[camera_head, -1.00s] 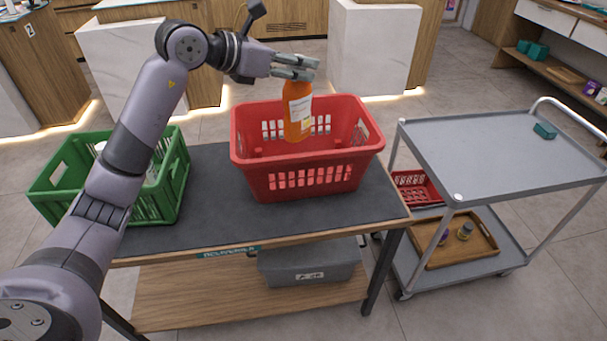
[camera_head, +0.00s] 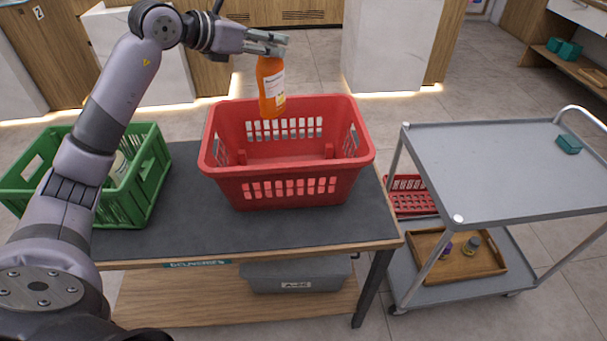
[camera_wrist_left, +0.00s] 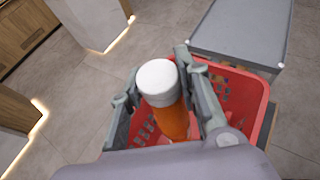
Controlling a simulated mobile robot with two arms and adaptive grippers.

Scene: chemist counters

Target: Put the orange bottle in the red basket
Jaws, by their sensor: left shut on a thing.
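The orange bottle (camera_head: 271,88) has a white label and hangs upright from my left gripper (camera_head: 267,47), which is shut on its top. In the head view its lower end shows in front of the far rim of the red basket (camera_head: 281,192). The basket stands on the dark table and looks empty inside. In the left wrist view the bottle's white cap (camera_wrist_left: 158,82) is between the fingers (camera_wrist_left: 160,92), with the red basket (camera_wrist_left: 250,88) beyond and to the right. My right gripper is not in view.
A green crate (camera_head: 146,187) holding a pale bottle (camera_head: 118,168) stands left on the table (camera_head: 185,226). A grey cart (camera_head: 500,170) stands at the right, with a small teal box (camera_head: 569,144) on top and a wooden tray (camera_head: 463,260) below.

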